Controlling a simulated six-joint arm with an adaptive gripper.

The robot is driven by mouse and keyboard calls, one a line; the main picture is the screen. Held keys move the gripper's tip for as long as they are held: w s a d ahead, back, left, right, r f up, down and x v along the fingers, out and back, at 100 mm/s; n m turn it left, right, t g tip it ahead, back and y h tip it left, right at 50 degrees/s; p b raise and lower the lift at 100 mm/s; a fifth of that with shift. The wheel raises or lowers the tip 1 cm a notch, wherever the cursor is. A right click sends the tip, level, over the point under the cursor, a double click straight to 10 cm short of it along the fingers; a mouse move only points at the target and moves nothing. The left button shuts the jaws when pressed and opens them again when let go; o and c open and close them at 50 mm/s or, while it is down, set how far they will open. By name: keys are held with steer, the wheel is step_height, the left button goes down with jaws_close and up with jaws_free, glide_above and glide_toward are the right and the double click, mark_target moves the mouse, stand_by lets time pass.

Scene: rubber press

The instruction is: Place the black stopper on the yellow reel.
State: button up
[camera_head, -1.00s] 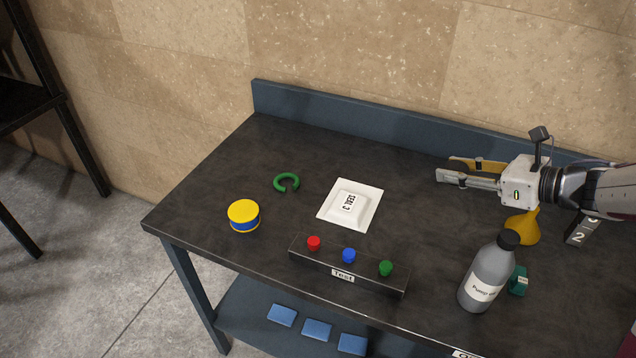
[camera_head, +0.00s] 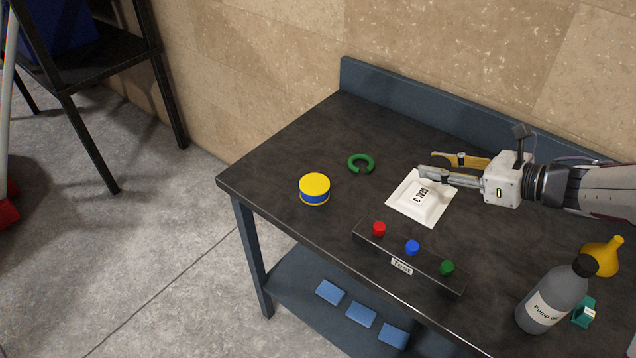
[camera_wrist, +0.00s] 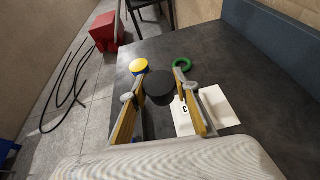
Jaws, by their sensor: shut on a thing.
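The yellow reel (camera_head: 314,188), a short drum with a yellow top and blue side band, sits on the left part of the dark table; it also shows in the wrist view (camera_wrist: 139,66). My gripper (camera_head: 428,166) is shut on the black stopper (camera_wrist: 160,87), a dark round piece between its two yellow-backed fingers. In the head view the stopper is mostly hidden by the near finger. The gripper is in the air, apart from the reel and to its right, near the white plate.
A white square plate marked SEAL 3 (camera_head: 420,208) lies near the gripper. A green open ring (camera_head: 361,163) lies right of the reel. A button box (camera_head: 409,257) is along the front edge. A grey bottle (camera_head: 555,297) and a yellow funnel (camera_head: 604,256) stand at right.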

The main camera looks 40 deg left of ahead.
steer(key=s+a+f, duration=0.1)
steer(key=s+a, duration=0.3)
steer(key=a, duration=0.8)
steer(key=s+a+n+g, duration=0.1)
steer(key=s+a, duration=0.2)
steer(key=a, duration=1)
steer(key=shift+s+a+f, duration=0.25)
steer(key=shift+s+f, duration=0.15)
glide_above(315, 183)
steer(key=shift+s+f, duration=0.1)
steer(key=shift+f, duration=3.05)
steer(key=shift+f, duration=1.85)
steer(key=shift+f, duration=0.15)
